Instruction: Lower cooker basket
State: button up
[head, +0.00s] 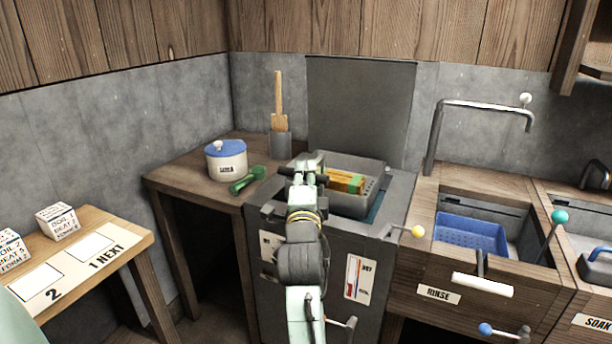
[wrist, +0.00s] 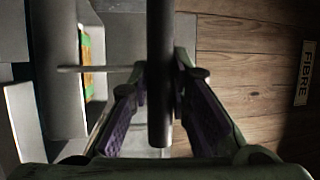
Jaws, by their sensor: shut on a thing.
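The grey cooker basket (head: 373,187) is at the top opening of the grey cooker (head: 335,245), with an orange and green block (head: 345,181) inside. A strip of teal shows in the opening below the basket's right side. My gripper (head: 306,165) is at the basket's left side. In the wrist view, its purple-padded fingers (wrist: 160,75) are shut on a dark round handle bar (wrist: 160,115). A thin rod (wrist: 95,69) runs from the bar towards the basket. My arm hides the basket's left side in the head view.
A yellow-knobbed lever (head: 417,232) is on the cooker's right. The rinse sink with a blue basket (head: 470,236) is further right.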

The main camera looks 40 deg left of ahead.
grip_shut()
notch_tip(320, 180, down, 18)
jog(key=b, duration=1.3)
jog(key=shift+r, duration=0.25)
jog(key=shift+f, duration=0.1)
jog(key=shift+o, duration=2.4)
grip_release()
jog(key=shift+o, duration=1.4)
